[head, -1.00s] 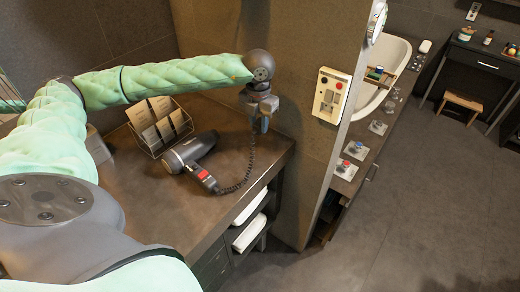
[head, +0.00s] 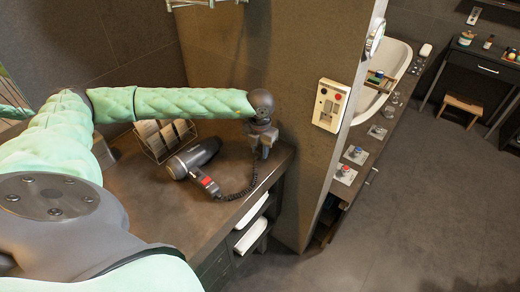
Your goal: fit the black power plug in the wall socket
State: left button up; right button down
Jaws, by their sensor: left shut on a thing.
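My left gripper (head: 264,152) is at the right end of the vanity counter, close to the wall. It is shut on a small dark thing at the end of the coiled cord (head: 238,195). This seems to be the black power plug, but the fingers hide most of it. The cord runs to the dark hair dryer (head: 193,157) lying on the counter. A pale wall panel (head: 329,105), which looks like the socket panel, is on the wall's end to the right of and above the gripper. Its openings are too small to make out. My right gripper is not in view.
A wire rack with cards (head: 164,138) stands behind the hair dryer. White towels (head: 251,235) sit on shelves under the counter (head: 165,213). The floor at right is largely clear.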

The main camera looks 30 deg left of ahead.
pick_arm(q)
jog(key=shift+f, duration=0.55)
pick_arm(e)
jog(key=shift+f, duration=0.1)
pick_arm(q)
jog(key=shift+f, duration=0.15)
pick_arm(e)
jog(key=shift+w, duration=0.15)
pick_arm(q)
jog(key=shift+f+b, duration=0.1)
jog(key=shift+b, duration=0.25)
jog(key=o, duration=1)
jog(key=shift+c, duration=0.2)
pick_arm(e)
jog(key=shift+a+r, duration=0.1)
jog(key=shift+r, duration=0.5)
pick_arm(q)
jog(key=shift+p, duration=0.3)
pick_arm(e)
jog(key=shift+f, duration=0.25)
